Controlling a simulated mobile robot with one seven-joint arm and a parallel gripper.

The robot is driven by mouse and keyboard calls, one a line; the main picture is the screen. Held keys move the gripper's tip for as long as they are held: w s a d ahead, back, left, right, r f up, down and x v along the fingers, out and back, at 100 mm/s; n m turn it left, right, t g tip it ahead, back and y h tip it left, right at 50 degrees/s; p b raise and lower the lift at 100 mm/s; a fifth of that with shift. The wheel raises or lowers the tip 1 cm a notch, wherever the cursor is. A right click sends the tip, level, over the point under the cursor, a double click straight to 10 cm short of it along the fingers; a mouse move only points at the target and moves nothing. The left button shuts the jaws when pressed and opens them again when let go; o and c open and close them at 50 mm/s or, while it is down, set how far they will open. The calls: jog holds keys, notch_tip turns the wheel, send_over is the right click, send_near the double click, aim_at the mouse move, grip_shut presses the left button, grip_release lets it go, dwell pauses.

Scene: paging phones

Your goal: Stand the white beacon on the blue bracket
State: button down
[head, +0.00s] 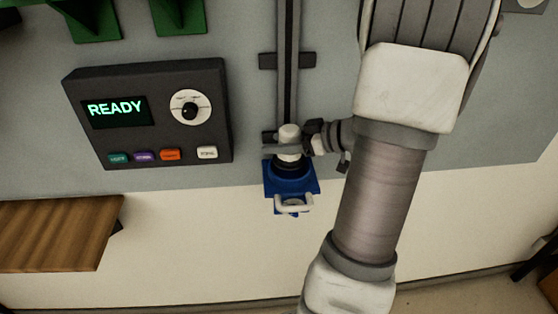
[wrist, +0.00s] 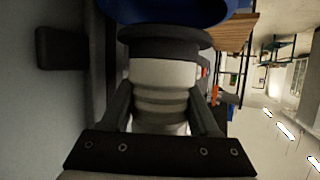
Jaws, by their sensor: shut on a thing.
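The white beacon (head: 289,134) is upright, with a rounded white top and a dark base. My gripper (head: 291,150) comes from the right and is shut around its white body. In the wrist view the beacon's ribbed white body (wrist: 163,75) sits between the two dark fingers of my gripper (wrist: 160,100). The blue bracket (head: 307,185) is directly below the beacon on the wall, and its edge shows at the top of the wrist view (wrist: 180,10). The dark base is at the bracket; I cannot tell whether it rests on it.
A dark control panel (head: 145,72) reading READY, with a dial and several coloured buttons, is on the wall to the left. A grey vertical rail (head: 288,60) runs above the bracket. A wooden shelf (head: 60,230) is at lower left. Green brackets (head: 178,17) are at upper left.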

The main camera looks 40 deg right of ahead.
aim_at(279, 156)
jog(key=shift+f+b, duration=1.9)
jog(key=shift+b, duration=0.55)
jog(key=shift+f, duration=0.1)
jog(key=shift+c, duration=2.1)
grip_release()
jog(key=shift+s, duration=0.1)
jog(key=v, duration=1.2)
jog(key=shift+p, duration=0.4)
